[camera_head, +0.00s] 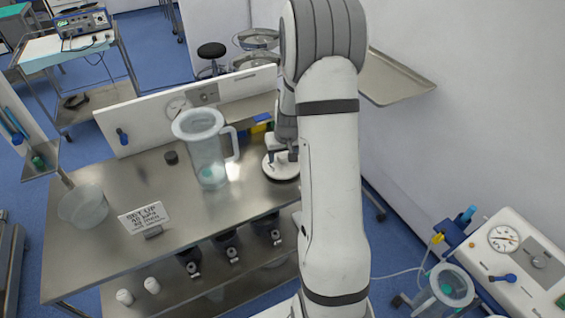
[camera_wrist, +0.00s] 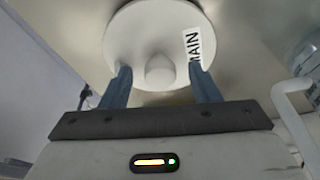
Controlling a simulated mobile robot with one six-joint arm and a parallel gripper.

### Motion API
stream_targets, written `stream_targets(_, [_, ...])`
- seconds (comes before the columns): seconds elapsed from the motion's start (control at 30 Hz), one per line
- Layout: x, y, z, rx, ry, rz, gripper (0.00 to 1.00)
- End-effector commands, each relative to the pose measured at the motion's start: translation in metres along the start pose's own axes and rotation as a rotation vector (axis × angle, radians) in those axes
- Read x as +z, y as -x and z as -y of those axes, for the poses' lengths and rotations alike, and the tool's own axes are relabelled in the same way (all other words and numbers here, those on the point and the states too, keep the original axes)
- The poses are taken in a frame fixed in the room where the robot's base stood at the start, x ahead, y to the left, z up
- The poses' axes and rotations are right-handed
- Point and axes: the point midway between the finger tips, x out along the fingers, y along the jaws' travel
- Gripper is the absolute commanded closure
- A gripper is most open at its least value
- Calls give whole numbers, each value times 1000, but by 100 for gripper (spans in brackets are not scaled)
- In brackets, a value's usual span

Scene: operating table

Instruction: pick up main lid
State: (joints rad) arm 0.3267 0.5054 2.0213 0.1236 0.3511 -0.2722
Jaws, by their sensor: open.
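The main lid (camera_wrist: 140,30) is a white disc with a round knob (camera_wrist: 159,68) and a label reading "MAIN". It lies on the steel table (camera_head: 130,245), and its edge shows in the head view (camera_head: 283,172), partly hidden by my arm. My gripper (camera_wrist: 164,82) is open at the lid, with one finger on each side of the knob and gaps between the fingers and the knob. In the head view my gripper (camera_head: 281,158) is just above the lid. I cannot tell whether the fingertips touch the lid's surface.
A clear jug (camera_head: 207,150) with a handle stands left of the lid. A clear bowl (camera_head: 84,206), a "SETUP" sign (camera_head: 144,216) and a small dark cap (camera_head: 171,158) are further left. A white back panel (camera_head: 150,118) borders the table. The table's front middle is clear.

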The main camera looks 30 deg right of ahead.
Motion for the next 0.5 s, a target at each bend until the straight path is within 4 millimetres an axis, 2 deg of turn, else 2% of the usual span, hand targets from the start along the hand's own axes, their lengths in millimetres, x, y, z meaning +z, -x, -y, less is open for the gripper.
stream_targets(0.23, [0, -1, 0, 0, 1, -2, 44])
stream_targets(0.5, [0, -1, 1, 0, 1, -1, 66])
